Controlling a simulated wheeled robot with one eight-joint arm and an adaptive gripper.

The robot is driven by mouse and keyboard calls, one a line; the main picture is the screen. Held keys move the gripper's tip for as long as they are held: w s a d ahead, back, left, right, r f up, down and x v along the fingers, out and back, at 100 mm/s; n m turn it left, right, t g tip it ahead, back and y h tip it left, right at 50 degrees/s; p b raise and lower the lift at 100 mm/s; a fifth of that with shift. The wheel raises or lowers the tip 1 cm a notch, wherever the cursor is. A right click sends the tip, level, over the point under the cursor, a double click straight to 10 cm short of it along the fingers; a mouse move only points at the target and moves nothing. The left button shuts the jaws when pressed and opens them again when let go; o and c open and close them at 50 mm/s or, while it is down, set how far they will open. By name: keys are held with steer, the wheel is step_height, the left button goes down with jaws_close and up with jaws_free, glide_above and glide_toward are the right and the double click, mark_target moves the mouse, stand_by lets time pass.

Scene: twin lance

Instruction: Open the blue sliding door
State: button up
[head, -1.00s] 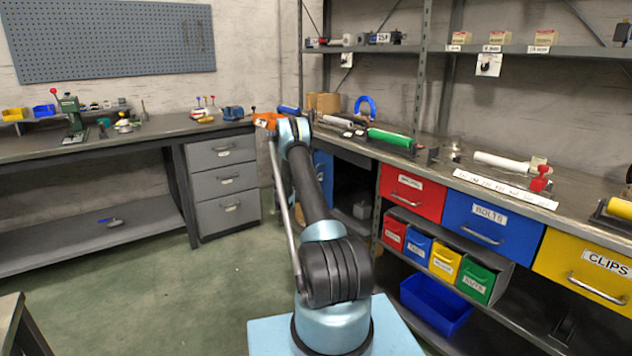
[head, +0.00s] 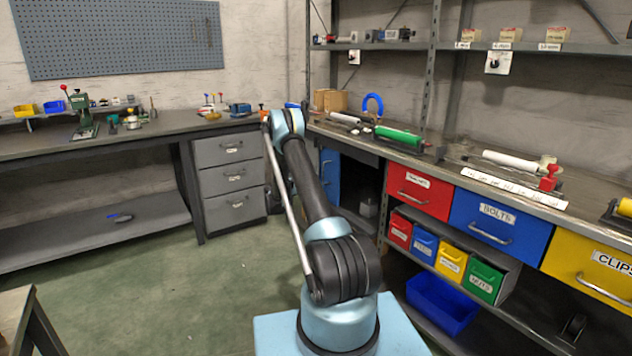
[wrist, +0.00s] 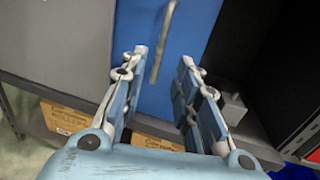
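The blue sliding door (head: 329,168) shows under the right workbench, partly hidden by my arm in the head view. In the wrist view the blue door (wrist: 192,35) fills the upper middle. Its metal bar handle (wrist: 162,42) runs up and down, slightly tilted. My gripper (wrist: 164,62) is open, with one finger on each side of the handle's lower part in the picture. Nothing is visibly gripped, and I cannot tell how deep the handle lies between the fingers. In the head view my gripper is hidden behind my arm.
A dark open compartment holding a grey block (wrist: 232,108) lies right of the door. A grey panel (wrist: 60,45) is at left, with cardboard boxes (wrist: 65,118) below. The red drawer (head: 419,192) and grey drawer unit (head: 229,180) flank the corner. Floor at left is clear.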

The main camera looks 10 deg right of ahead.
steer(key=shift+v, duration=1)
